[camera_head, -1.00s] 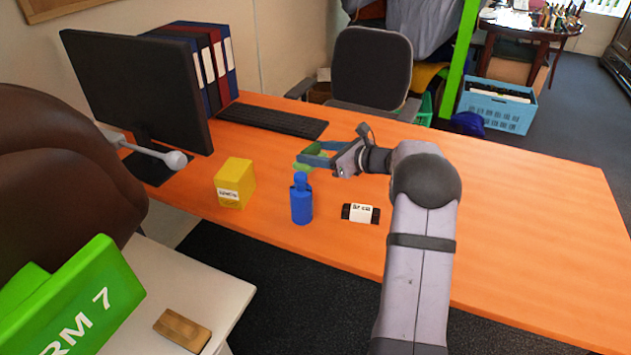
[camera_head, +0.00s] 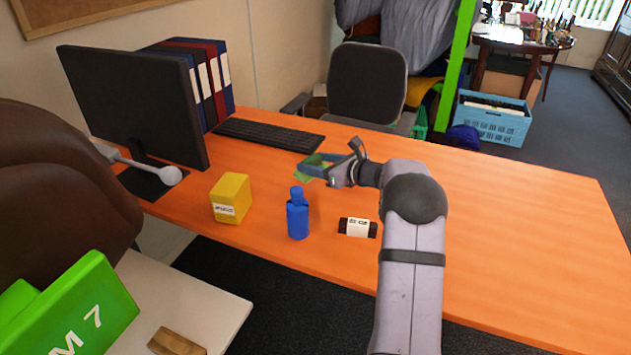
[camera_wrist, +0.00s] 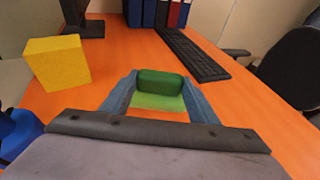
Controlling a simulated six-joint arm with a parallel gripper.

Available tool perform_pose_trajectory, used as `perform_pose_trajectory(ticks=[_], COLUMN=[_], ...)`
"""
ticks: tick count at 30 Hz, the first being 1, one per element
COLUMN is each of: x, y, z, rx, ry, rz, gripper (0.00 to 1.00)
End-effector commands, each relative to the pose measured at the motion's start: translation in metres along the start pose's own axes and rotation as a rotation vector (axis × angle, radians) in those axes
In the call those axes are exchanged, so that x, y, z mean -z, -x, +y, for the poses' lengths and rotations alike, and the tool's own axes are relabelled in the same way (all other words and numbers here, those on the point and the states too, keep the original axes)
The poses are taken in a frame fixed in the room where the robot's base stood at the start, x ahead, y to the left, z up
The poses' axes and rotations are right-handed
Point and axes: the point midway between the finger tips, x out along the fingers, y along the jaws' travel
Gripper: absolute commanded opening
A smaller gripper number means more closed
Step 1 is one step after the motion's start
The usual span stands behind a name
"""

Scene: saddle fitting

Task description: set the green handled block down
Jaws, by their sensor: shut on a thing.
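The green handled block is between the two blue fingers of my gripper (camera_wrist: 160,100), in the middle of the wrist view. Its upright part (camera_wrist: 160,83) is darker green, and a paler green face (camera_wrist: 158,102) shows nearer the wrist. My gripper is shut on it. In the head view my gripper (camera_head: 316,165) is over the orange desk, between the keyboard and the blue bottle. Only a little of the green block (camera_head: 309,176) shows there, partly hidden by the fingers. I cannot tell whether its underside touches the desk.
A blue bottle (camera_head: 298,217), a yellow box (camera_head: 230,199) and a dark labelled item (camera_head: 358,228) stand nearer the desk's front edge. A keyboard (camera_head: 268,134) and monitor (camera_head: 135,103) are at the back left. The right side of the orange desk (camera_head: 520,225) is clear.

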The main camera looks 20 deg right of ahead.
Motion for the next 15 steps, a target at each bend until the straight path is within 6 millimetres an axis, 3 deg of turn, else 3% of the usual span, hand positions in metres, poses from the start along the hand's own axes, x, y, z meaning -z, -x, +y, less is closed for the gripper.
perform_pose_trajectory(ticks=[3, 15], x=[0.013, 0.03], y=[-0.004, -0.009], z=[0.0, 0.0], rx=[0.0, 0.0], ry=[-0.001, -0.003], rz=[-0.001, 0.0], gripper=[0.27, 0.27])
